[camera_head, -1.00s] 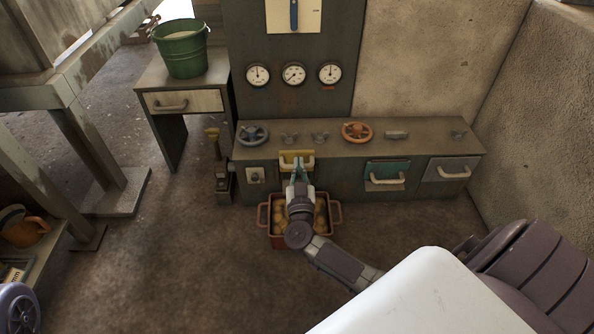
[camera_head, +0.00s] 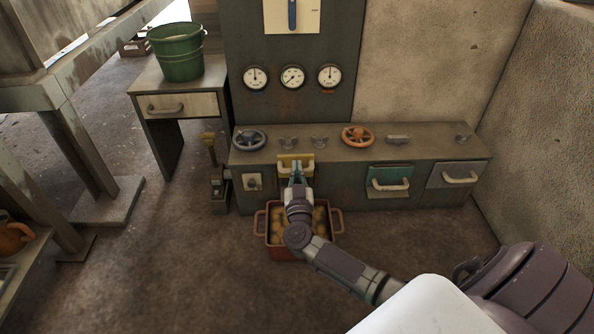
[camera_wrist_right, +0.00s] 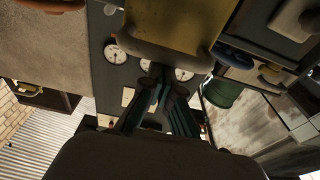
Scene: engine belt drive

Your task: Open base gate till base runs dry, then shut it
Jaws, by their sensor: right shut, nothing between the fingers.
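The yellow gate (camera_head: 286,161) with a pale handle sits in the front of the low grey-green console. I cannot read a label marking it as the base gate. My right gripper (camera_head: 297,173) is at this gate's handle, shut, with nothing between its fingers. In the right wrist view the gate (camera_wrist_right: 180,18) fills the top middle, and my right gripper (camera_wrist_right: 160,85) points up toward its handle. Whether the fingers touch the handle is unclear. Under the gate, a red-brown pan (camera_head: 284,254) holds several yellowish round pieces, partly covered by my arm. My left gripper is out of view.
The console (camera_head: 340,202) also carries a teal gate (camera_head: 389,174), a grey gate (camera_head: 455,169), a blue-grey wheel (camera_head: 249,139) and an orange wheel (camera_head: 357,136). A green bucket (camera_head: 180,55) stands on the side table.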

